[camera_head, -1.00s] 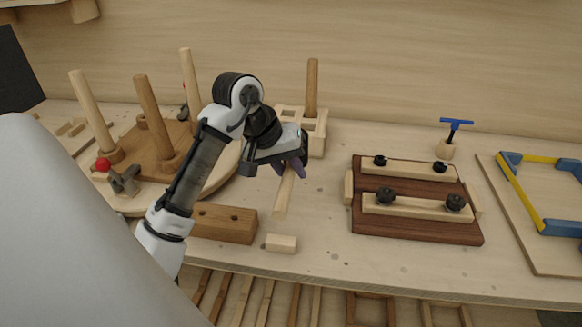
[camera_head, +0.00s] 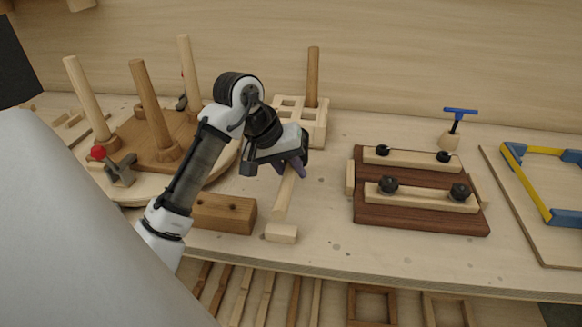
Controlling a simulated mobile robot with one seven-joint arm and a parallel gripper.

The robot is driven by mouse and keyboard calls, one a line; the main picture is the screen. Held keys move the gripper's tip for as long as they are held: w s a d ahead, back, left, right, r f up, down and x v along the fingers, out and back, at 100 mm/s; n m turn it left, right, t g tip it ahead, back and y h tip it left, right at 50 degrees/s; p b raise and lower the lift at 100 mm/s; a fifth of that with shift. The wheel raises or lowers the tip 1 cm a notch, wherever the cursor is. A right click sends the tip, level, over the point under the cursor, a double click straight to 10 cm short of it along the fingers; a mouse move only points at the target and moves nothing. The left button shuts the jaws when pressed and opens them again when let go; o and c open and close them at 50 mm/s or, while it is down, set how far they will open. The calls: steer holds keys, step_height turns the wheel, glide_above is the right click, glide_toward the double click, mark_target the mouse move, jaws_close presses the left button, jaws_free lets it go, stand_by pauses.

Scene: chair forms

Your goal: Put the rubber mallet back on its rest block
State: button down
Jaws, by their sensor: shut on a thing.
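My gripper (camera_head: 294,166) points down over the middle of the bench, shut on a pale wooden bar (camera_head: 284,199) that looks like the mallet's handle. The bar slopes down toward the front edge. Purple parts show at the jaws; I cannot tell whether they are fingers or the mallet's head, and no other mallet head shows. A small pale block (camera_head: 281,233), which may be the rest block, lies at the bar's lower end. The bar's end meets the block's back edge in the picture; I cannot tell whether they touch.
A brown block with two holes (camera_head: 224,213) lies left of the pale block. A slotted wooden holder (camera_head: 315,128) stands behind my gripper. A dark clamping board (camera_head: 420,218) lies to the right, with bare bench between. A round board with pegs (camera_head: 215,168) is at left.

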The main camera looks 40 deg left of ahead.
steer(key=shift+s+d+f+b, duration=0.1)
steer(key=shift+f+b, duration=1)
steer(key=shift+f, duration=0.95)
steer(key=c, duration=1.2)
jaws_free()
steer(key=shift+o, duration=0.2)
steer(key=v, duration=1.3)
steer(key=shift+r, duration=0.45)
steer(key=shift+s, duration=0.1)
